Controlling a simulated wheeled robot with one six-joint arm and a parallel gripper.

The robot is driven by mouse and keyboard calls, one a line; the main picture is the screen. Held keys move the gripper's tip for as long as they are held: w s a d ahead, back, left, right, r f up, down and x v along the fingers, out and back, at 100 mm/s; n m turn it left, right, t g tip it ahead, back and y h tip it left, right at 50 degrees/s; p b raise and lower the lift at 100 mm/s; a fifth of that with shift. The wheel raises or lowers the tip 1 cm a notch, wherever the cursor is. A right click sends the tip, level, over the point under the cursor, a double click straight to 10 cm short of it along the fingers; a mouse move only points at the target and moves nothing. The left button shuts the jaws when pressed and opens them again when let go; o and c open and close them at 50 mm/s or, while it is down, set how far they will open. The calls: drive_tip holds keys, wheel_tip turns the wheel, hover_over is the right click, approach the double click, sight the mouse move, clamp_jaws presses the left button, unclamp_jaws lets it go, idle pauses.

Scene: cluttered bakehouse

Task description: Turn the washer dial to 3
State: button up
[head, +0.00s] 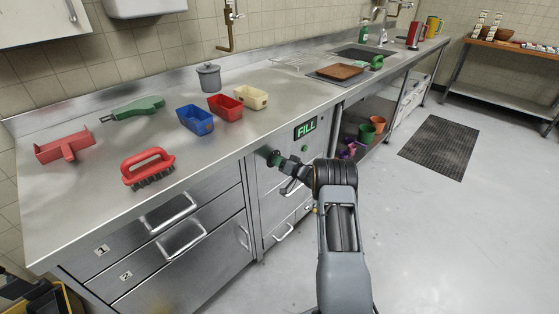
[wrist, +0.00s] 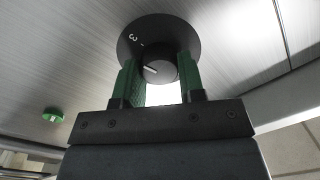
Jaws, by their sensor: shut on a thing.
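The washer dial (wrist: 160,38) is a black disc with a round knob (wrist: 159,68) at its middle, seen in the wrist view. A white 3 is printed at the disc's upper left, with a small tick near it. A short white pointer line shows on the knob, left of its middle. My gripper (wrist: 160,80) has a green finger on each side of the knob and is shut on it. In the head view my gripper (head: 273,157) is at the steel front under the counter, and the dial is largely hidden there.
A lit FILL display (head: 306,129) and a green button (head: 305,148) sit right of my gripper. Drawers with bar handles (head: 182,238) are to the left. The counter above holds a red brush (head: 148,166) and coloured tubs (head: 195,119).

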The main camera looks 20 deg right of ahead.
drive_tip(key=shift+d+m, duration=0.1)
drive_tip(key=shift+m, duration=0.7)
drive_tip(key=o, duration=0.9)
drive_tip(key=shift+s, duration=0.1)
drive_tip(key=p+v, duration=0.1)
drive_tip(key=v, duration=1.2)
drive_tip(key=shift+s+d+f, duration=0.1)
drive_tip(key=shift+s+d, duration=0.05)
drive_tip(key=shift+s, duration=0.15)
